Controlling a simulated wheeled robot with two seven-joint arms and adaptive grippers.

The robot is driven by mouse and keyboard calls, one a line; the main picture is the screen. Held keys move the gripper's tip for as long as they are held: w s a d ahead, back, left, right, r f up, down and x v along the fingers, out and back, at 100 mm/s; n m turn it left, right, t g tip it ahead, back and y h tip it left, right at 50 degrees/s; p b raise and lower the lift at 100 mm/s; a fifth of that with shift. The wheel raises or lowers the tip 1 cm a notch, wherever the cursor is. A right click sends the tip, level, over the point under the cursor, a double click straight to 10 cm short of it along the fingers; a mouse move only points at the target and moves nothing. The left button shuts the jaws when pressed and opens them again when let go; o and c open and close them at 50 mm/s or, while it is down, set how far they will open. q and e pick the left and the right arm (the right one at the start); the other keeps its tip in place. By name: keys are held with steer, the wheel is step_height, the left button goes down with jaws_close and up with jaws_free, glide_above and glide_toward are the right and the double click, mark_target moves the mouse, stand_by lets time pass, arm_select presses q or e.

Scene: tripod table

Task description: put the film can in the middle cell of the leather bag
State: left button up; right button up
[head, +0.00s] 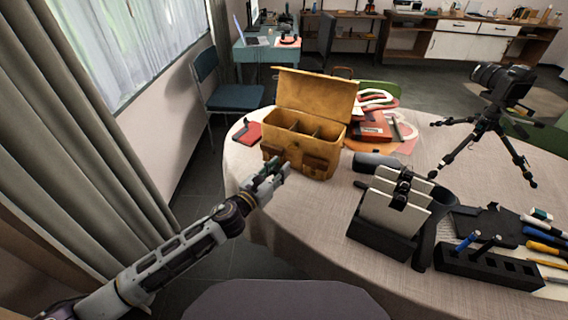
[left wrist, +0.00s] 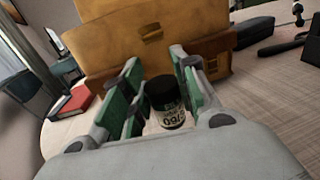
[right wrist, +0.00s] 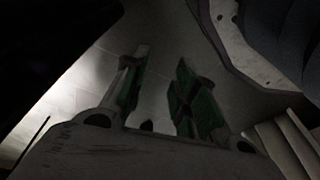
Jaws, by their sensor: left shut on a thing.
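The film can (left wrist: 167,104), with a black lid and a pale label with dark print, sits between the green-padded fingers of my left gripper (left wrist: 156,62) in the left wrist view. My left gripper (head: 272,174) is shut on it. In the head view the fingers hide most of the can. The tan leather bag (head: 312,162) stands open on the table with its lid raised at the back. Two dividers split its inside into three cells. My left gripper is at the bag's front left, outside it. My right gripper (right wrist: 160,90) is open and empty, over the dim floor.
A red booklet (head: 248,133) lies left of the bag. Red and white items (head: 375,125) lie behind it. A black holder with white plates (head: 392,215) stands to the right, near a camera on a tripod (head: 490,115) and a tool block (head: 488,265). Bare tablecloth (head: 310,215) lies before the bag.

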mark_target(275, 172)
arm_select(q)
steer(key=v, duration=0.7)
steer(key=shift+s+a+f, duration=0.1)
steer(key=shift+s+a, duration=0.25)
steer(key=shift+s, duration=0.05)
steer(key=b+v, duration=0.1)
steer(key=v, duration=0.3)
steer(key=shift+s, duration=0.2)
arm_select(e)
steer(key=r, duration=0.2)
steer(key=shift+w+a+r, duration=0.2)
steer(key=shift+a+r, duration=0.15)
steer(key=shift+s+f, duration=0.1)
steer(key=shift+f, duration=0.1)
steer(key=shift+s, duration=0.1)
